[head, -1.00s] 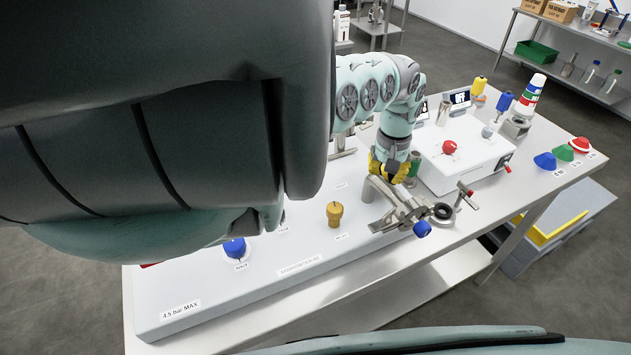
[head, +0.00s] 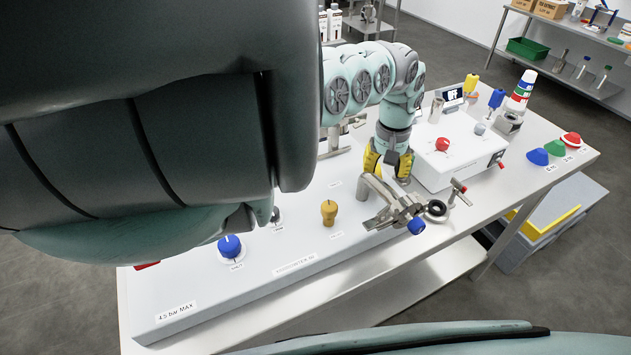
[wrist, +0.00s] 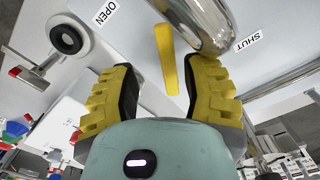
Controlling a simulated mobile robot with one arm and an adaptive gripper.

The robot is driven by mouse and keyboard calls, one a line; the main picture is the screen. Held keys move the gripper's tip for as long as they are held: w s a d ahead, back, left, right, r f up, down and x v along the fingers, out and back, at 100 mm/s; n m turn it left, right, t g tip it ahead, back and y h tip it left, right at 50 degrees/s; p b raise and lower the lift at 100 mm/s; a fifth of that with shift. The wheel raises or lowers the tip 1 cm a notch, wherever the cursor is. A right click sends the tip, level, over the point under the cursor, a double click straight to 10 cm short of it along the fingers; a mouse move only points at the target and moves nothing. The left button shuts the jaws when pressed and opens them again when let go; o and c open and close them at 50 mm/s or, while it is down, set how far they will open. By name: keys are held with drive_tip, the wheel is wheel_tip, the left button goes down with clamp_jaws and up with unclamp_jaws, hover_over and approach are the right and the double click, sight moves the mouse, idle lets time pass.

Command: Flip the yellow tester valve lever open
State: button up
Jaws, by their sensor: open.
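The yellow tester valve lever (wrist: 168,60) is a flat bar beside a shiny metal pipe (wrist: 200,22) in the wrist view. An OPEN label (wrist: 104,12) lies to its left and a SHUT label (wrist: 248,42) to its right; the lever stands between them. My gripper (wrist: 165,85) has its yellow-backed fingers spread, with the lever's lower end in the gap between them, nearer the right finger. I cannot tell whether that finger touches it. In the head view my gripper (head: 388,168) is above the panel by the metal outlet pipe (head: 375,188); the lever cannot be made out there.
A blue-tipped clamp fitting (head: 408,216) and a black ring (head: 437,209) sit just in front of my gripper. A white box with a red knob (head: 442,145) stands to the right. A yellow-brown knob (head: 329,212) and a blue knob (head: 229,247) stand on the panel left.

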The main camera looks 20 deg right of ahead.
wheel_tip(320, 180, up, 10)
drive_tip(key=shift+w+a, duration=0.4)
drive_tip(key=shift+w, duration=0.05)
drive_tip(key=shift+r, duration=0.1)
